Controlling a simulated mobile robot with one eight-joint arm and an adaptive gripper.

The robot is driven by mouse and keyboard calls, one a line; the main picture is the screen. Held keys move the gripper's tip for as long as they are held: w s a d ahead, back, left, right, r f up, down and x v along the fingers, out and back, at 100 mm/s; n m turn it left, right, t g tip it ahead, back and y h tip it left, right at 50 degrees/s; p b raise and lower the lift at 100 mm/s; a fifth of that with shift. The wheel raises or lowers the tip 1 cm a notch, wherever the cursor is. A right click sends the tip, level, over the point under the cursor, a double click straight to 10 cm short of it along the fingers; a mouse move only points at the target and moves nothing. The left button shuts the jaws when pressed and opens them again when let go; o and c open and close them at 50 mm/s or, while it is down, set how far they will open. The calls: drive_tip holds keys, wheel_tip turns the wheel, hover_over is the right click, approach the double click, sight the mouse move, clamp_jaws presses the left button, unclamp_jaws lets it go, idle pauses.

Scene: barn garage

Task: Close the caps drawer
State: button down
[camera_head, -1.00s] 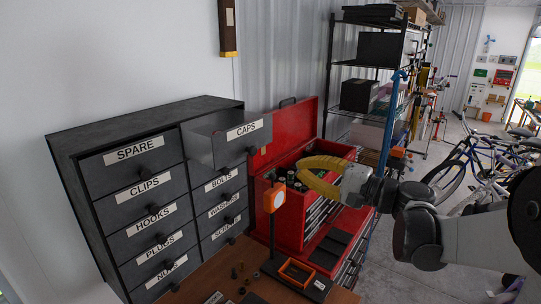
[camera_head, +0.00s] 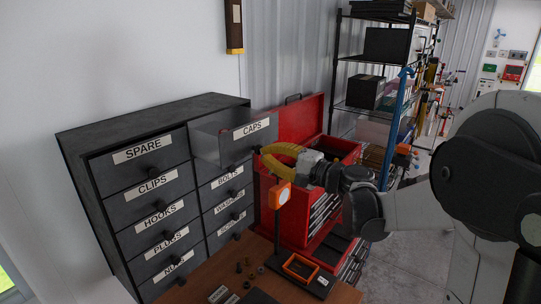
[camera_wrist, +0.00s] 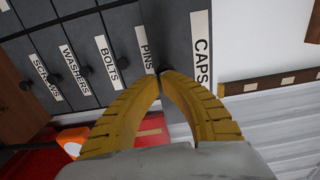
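The caps drawer (camera_head: 248,140) is pulled out at the top of the right column of a dark cabinet (camera_head: 170,108). Its CAPS label also shows in the wrist view (camera_wrist: 201,50). My gripper (camera_head: 264,150) has yellow fingers and is at the right side of the drawer front, near its knob. In the wrist view, the fingertips (camera_wrist: 163,74) are together, with a dark knob right at them. I see nothing held between them, and I cannot tell whether they touch the knob. The PINS drawer below is mostly hidden in the head view.
A red tool chest (camera_head: 300,120) stands right of the cabinet, beneath and behind my gripper. An orange-framed device on a stand (camera_head: 280,196) rises from the wooden bench (camera_head: 210,275) in front. Black shelving (camera_head: 360,60) is behind. The other cabinet drawers look shut.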

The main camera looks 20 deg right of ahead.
drive_tip(key=b+x, duration=0.2)
drive_tip(key=x, duration=0.9)
drive_tip(key=shift+w+f+b, duration=0.1)
drive_tip(key=shift+f+b, duration=0.05)
drive_tip(key=shift+b, duration=0.2)
drive_tip(key=shift+w+a, duration=0.3)
drive_tip(key=shift+w, duration=0.05)
drive_tip(key=shift+s+d, duration=0.1)
